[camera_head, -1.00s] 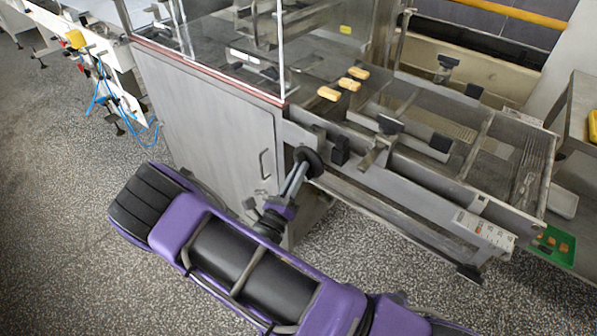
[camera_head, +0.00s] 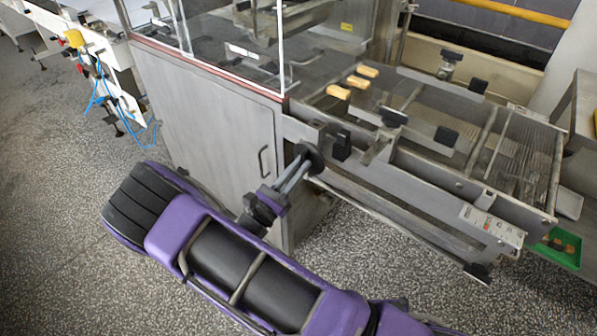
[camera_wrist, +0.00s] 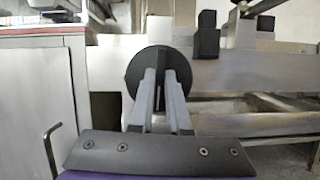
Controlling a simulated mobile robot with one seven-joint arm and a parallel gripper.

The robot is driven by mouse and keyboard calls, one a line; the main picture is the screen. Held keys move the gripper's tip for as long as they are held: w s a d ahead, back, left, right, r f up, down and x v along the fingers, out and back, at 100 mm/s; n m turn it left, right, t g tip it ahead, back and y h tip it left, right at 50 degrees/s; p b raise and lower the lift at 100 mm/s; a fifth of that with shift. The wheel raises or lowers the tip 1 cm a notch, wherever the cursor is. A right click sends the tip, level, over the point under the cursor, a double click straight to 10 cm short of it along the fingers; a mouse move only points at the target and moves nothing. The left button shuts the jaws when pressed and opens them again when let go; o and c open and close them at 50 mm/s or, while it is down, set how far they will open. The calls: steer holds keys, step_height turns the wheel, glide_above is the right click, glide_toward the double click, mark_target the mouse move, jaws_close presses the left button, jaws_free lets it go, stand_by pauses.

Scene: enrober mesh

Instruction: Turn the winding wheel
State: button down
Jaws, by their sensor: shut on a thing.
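The winding wheel (camera_head: 313,151) is a small black disc on the side of the grey metal machine, just right of the cabinet corner. In the wrist view the wheel (camera_wrist: 136,76) is face-on at the centre. My gripper (camera_head: 303,165) reaches up to it from below left in the head view. In the wrist view my gripper's (camera_wrist: 160,82) two grey fingers lie close together against the wheel's face and are shut on it.
A grey cabinet (camera_head: 205,120) with a bar handle stands left of the wheel. A black block (camera_head: 341,146) sits close right of it. The mesh frame (camera_head: 545,170) extends right, with several tan bars (camera_head: 358,82) near its inner end. Open speckled floor lies left.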

steer(key=m+g+b, duration=0.1)
steer(key=m+g, duration=0.1)
steer(key=m, duration=0.3)
steer(key=m+g+h+b, duration=0.1)
steer(key=m+g, duration=0.1)
steer(key=m, duration=0.3)
steer(key=m+g+h+b, duration=0.1)
steer(key=m+g, duration=0.1)
steer(key=m, duration=0.3)
steer(key=shift+a+m+g+b, duration=0.15)
steer(key=shift+m+g+b, duration=0.15)
steer(key=shift+g, duration=0.1)
steer(key=c, duration=0.9)
jaws_free()
steer(key=v, duration=1.7)
steer(key=shift+a+f, duration=0.2)
steer(key=shift+w, duration=0.1)
